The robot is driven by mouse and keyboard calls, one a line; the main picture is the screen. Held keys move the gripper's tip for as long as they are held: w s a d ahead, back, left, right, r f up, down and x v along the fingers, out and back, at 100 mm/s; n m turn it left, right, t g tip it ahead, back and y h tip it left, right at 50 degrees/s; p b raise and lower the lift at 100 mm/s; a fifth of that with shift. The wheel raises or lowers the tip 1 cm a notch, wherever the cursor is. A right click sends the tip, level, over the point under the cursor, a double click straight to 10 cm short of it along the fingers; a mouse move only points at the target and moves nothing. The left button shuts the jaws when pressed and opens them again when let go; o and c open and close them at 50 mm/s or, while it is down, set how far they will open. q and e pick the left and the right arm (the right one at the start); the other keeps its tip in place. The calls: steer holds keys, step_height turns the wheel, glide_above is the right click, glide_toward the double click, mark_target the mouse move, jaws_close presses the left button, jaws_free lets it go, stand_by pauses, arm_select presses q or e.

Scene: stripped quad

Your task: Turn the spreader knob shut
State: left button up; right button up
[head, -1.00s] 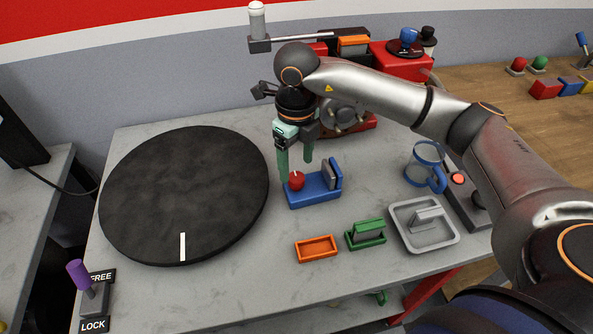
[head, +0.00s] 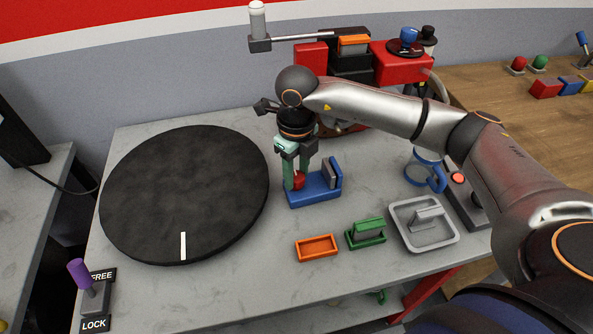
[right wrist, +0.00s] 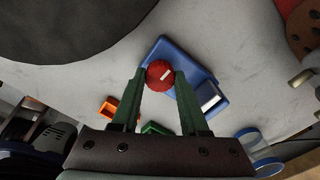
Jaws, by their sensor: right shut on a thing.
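The spreader is a blue block (head: 318,194) on the grey table with an upright grey plate between blue walls at its right. Its red knob (head: 299,180) sits at the block's left end, partly hidden by my fingers. In the right wrist view the knob (right wrist: 160,74) shows round with a white mark slanting up to the right. My right gripper (head: 296,184) points down over the knob, its green fingers closed on the knob's two sides. The fingers also show in the right wrist view (right wrist: 160,80). My left gripper is not in view.
A large black turntable (head: 185,190) lies left of the spreader. An orange tray (head: 316,248), a green holder (head: 366,234), a grey tray (head: 424,238) and a blue-handled jug (head: 425,170) stand in front and right. A red machine (head: 400,62) stands behind.

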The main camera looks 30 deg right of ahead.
mark_target(297, 176)
jaws_close()
steer(key=shift+n+b, duration=0.3)
steer(key=shift+b, duration=0.2)
steer(key=o, duration=0.7)
jaws_free()
steer(key=shift+r, duration=0.15)
step_height(297, 176, up, 12)
steer(key=shift+r, duration=0.2)
